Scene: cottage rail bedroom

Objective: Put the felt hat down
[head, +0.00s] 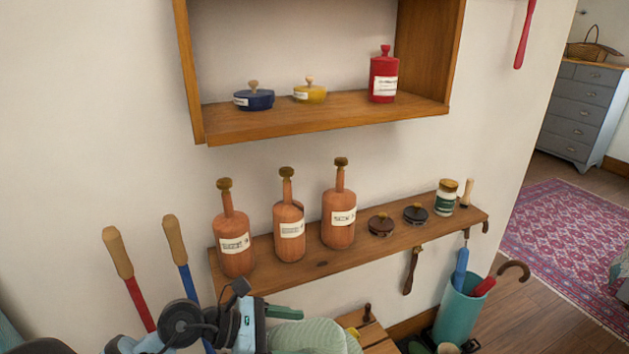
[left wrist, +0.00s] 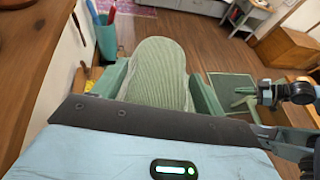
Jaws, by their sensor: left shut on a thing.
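The felt hat (head: 312,338) is pale green with fine ribs. It shows at the bottom of the head view, partly cut off by the frame edge. In the left wrist view the hat (left wrist: 158,72) fills the space between two green fingers. My left gripper (left wrist: 157,82) is shut on it and holds it in front of the palm. In the head view my left gripper (head: 284,314) shows one green finger along the hat's upper side.
A wooden wall shelf (head: 320,264) holds several bottles, two dark lidded pots and a jar. A wall box (head: 290,121) hangs above. Wooden slats (head: 373,332) lie beside the hat. A teal umbrella stand (head: 462,312) is to the right. Two long handles (head: 118,252) lean left.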

